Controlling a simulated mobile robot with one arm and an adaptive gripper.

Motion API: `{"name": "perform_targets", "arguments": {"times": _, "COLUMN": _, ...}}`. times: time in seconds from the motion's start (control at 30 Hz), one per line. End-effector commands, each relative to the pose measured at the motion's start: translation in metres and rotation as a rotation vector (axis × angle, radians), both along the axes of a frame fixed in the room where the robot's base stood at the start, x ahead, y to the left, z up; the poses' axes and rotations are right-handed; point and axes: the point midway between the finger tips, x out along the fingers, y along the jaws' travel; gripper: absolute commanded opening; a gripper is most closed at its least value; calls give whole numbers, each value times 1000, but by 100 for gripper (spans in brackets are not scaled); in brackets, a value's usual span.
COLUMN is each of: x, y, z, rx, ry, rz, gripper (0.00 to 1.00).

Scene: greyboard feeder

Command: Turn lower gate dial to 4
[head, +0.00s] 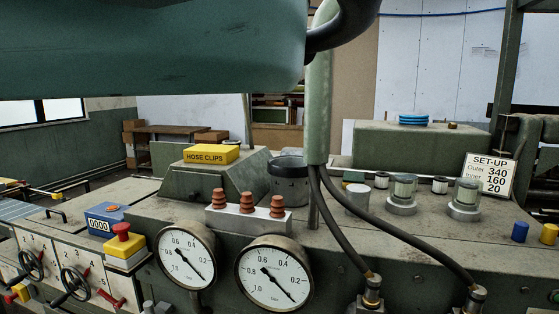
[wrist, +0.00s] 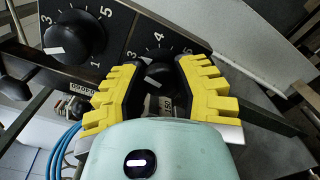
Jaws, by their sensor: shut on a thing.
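In the wrist view, my gripper (wrist: 158,84) has its yellow ridged fingers on both sides of a black dial (wrist: 157,72) and is shut on it. The numbers 3, 4 and 5 show around this dial. Its white mark points up-left, to the 3 side of the 4. The dial's lower part is hidden by my gripper. A second black dial (wrist: 75,38) is up-left of it, with 3, 5 and 1 readable and its white mark pointing left. My gripper and the held dial do not show in the head view.
Blue hoses (wrist: 65,150) hang left of my gripper in the wrist view. In the head view, two round gauges (head: 272,274), a red stop button (head: 122,231) and a yellow hose-clips box (head: 211,154) are on the machine. A SET-UP card (head: 490,176) stands at right.

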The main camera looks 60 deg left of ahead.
Motion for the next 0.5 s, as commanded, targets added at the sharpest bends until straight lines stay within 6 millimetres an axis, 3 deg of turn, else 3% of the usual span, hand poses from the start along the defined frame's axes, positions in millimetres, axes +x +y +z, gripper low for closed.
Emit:
{"name": "perform_targets", "arguments": {"times": 0.03, "x": 1, "y": 1, "z": -9, "rx": 32, "ry": -36, "rz": 3, "gripper": 0}}
{"name": "perform_targets", "arguments": {"times": 0.5, "x": 0, "y": 0, "z": -8, "rx": 304, "ry": -383, "rz": 1, "gripper": 0}}
